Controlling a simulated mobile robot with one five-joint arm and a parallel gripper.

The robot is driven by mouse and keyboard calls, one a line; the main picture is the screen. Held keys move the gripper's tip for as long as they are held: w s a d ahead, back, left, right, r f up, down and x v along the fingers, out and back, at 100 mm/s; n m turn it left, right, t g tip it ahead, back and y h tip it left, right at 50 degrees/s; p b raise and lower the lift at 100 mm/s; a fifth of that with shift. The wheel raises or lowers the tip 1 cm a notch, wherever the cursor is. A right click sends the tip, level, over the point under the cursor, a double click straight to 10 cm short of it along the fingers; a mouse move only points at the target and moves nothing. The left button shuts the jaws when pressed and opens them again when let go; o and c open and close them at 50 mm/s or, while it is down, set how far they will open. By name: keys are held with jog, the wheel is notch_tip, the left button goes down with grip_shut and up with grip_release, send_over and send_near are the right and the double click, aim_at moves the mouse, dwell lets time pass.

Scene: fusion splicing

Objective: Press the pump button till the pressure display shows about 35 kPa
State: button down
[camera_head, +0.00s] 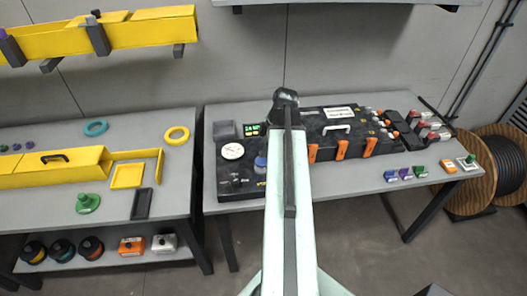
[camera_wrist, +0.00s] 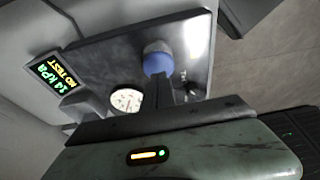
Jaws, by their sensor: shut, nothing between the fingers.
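The pump unit is a black panel (camera_wrist: 190,35) with a blue round button (camera_wrist: 157,62), a white dial gauge (camera_wrist: 126,98) and a lit pressure display (camera_wrist: 55,78). The display appears to read 14 kPa with NO TEST beside it. The blue button (camera_head: 261,162), gauge (camera_head: 232,151) and green-lit display (camera_head: 251,129) also show in the head view, left of my arm. My gripper (camera_wrist: 163,82) is shut and empty, its fingertips at the near edge of the blue button in the picture. I cannot tell whether they touch it. My arm hides the panel's right part in the head view.
A black case (camera_head: 338,125) with orange latches stands right of the panel on the grey bench. Several small coloured blocks (camera_head: 405,174) lie at the bench's right front. A cable drum (camera_head: 500,165) stands on the floor. Another table with yellow ducts (camera_head: 60,165) is left.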

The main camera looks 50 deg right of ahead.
jog(key=p+v, duration=0.7)
jog(key=v, duration=0.2)
jog(key=shift+d+r, duration=0.2)
jog(key=shift+s, duration=0.1)
dwell(0.6)
jog(key=b+x, duration=1)
jog(key=x, duration=0.1)
jog(key=shift+s+a+f, duration=0.1)
jog(key=shift+s, duration=0.1)
jog(key=shift+f+b, duration=0.2)
jog(key=shift+b, duration=0.15)
